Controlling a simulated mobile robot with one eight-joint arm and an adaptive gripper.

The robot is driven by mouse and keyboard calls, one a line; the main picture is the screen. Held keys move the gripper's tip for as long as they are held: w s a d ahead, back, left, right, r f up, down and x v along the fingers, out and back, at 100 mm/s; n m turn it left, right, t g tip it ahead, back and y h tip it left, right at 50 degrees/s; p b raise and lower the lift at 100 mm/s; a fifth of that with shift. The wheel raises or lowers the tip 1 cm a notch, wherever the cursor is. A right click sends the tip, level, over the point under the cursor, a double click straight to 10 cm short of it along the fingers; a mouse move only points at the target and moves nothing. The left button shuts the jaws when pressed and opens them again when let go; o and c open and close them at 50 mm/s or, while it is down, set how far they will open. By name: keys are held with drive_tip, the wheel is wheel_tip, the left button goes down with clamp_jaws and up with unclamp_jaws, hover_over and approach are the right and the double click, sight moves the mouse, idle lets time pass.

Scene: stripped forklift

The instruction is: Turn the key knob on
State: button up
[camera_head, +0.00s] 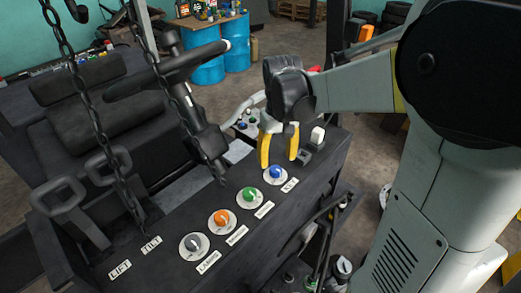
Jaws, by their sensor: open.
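A row of dial knobs runs along the black console (160,270): a grey one (194,245), an orange one (222,219), a green one (249,196) and a blue one (275,173). Each sits on a round pale base with a small white label beside it. The label by the blue knob (289,185) is too small to read surely, so I cannot tell which is the key knob. My gripper (278,160) points down with its yellow fingers apart and empty. It appears just above or behind the blue knob; contact is not visible.
A white button (317,135) stands right of my gripper. Hanging chains (75,75), a steering wheel (165,70) and two levers labelled LIFT and TILT (120,268) are at left. Hoses and a gauge (343,265) lie below the console's right edge. Blue barrels (205,65) stand behind.

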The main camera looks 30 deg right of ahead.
sight(276, 169)
wheel_tip(276, 169, down, 5)
drive_tip(key=shift+w+r, duration=0.1)
drive_tip(key=shift+c, duration=0.4)
drive_tip(key=c, duration=1.1)
drive_tip(key=m+b, duration=0.2)
drive_tip(key=m, duration=0.3)
drive_tip(key=shift+b, duration=0.4)
drive_tip(key=m+b, duration=0.2)
drive_tip(key=m, duration=0.4)
drive_tip(key=shift+m, duration=0.4)
